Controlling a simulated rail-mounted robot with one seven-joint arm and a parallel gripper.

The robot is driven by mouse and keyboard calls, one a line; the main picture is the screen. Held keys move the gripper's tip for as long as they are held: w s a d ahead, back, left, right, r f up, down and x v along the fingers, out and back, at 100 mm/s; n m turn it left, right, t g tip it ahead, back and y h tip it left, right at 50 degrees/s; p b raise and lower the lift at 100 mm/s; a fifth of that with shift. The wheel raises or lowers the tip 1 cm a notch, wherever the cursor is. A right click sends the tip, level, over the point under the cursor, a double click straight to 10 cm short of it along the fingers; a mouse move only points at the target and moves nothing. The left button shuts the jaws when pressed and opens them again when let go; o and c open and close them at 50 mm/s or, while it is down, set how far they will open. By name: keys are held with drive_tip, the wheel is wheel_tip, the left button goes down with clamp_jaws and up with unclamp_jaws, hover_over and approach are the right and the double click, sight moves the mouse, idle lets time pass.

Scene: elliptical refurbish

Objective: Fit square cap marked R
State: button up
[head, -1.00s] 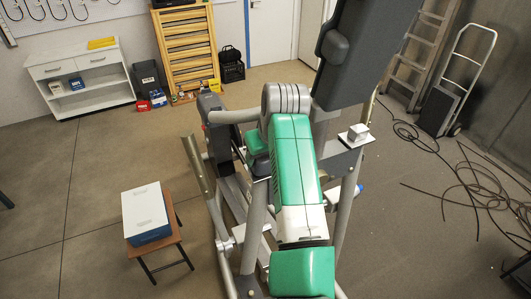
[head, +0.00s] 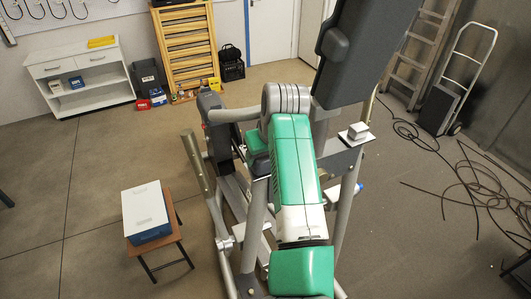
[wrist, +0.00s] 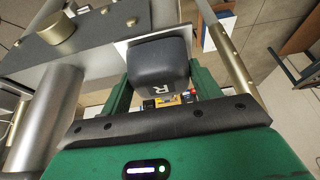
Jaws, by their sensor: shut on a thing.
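A dark, rounded square cap marked R (wrist: 158,65) is between the green fingers of my gripper (wrist: 160,92) in the wrist view. The gripper is shut on it. The R faces the camera and appears upside down. A white plate edge (wrist: 121,47) lies just beyond the cap; I cannot tell whether the cap touches it. The grey elliptical machine (head: 340,215) stands mid-picture in the head view, where my green arm hides much of it and the cap cannot be made out.
A grey plate with a brass-coloured knob (wrist: 62,25) and thick metal tubes crowd the wrist view. In the head view, a stool (head: 165,254) bears a white-and-blue box (head: 147,212) at left. Black cables (head: 485,190) lie on the floor at right. Open floor lies left.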

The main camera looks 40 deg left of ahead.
drive_tip(key=shift+f, duration=0.4)
idle(0.3)
drive_tip(key=o, duration=1.1)
drive_tip(key=shift+c, duration=0.2)
drive_tip(key=shift+r, duration=0.1)
drive_tip(key=b+v, duration=0.2)
drive_tip(key=v, duration=0.5)
drive_tip(key=shift+r, duration=0.3)
drive_tip(key=shift+d, duration=0.1)
